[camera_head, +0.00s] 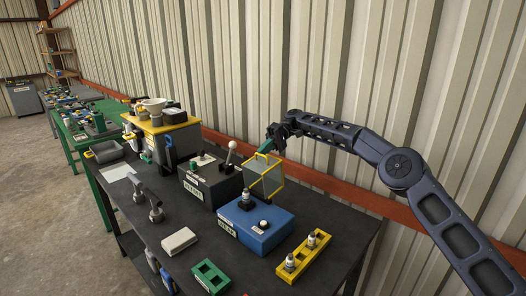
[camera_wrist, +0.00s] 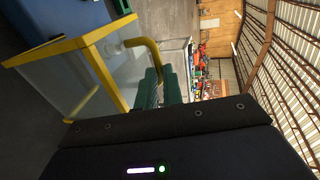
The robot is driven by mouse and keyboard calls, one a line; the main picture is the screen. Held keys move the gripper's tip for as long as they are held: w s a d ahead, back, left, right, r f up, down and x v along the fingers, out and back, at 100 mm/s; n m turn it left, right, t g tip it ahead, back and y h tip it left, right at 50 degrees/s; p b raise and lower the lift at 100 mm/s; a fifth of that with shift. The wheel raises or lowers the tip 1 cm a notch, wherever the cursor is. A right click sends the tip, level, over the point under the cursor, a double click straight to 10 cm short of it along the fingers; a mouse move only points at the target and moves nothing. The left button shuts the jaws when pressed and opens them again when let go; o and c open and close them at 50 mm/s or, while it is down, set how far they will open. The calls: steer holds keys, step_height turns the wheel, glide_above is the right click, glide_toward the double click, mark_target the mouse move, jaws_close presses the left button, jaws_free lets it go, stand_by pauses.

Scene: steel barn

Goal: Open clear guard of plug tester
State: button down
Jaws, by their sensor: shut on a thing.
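The plug tester is a blue box (camera_head: 258,229) with a white label on the dark bench. A spark plug (camera_head: 246,201) and a round button (camera_head: 264,224) stand uncovered on its top. Its clear guard, with a yellow frame (camera_head: 283,174), stands raised and tilted at the back of the box. The guard also shows in the wrist view, with its yellow frame (camera_wrist: 104,72) and curved yellow handle (camera_wrist: 151,50). My gripper (camera_head: 268,147) is at the guard's upper edge. In the wrist view its green fingers (camera_wrist: 158,88) are shut on the handle.
A dark box with a white-knobbed lever (camera_head: 207,182) stands left of the tester. A yellow rack (camera_head: 304,258) with plugs, a green rack (camera_head: 210,277) and a pale block (camera_head: 178,241) lie in front. The corrugated wall (camera_head: 330,80) is close behind.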

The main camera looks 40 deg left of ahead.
steer(key=c, duration=1.5)
jaws_free()
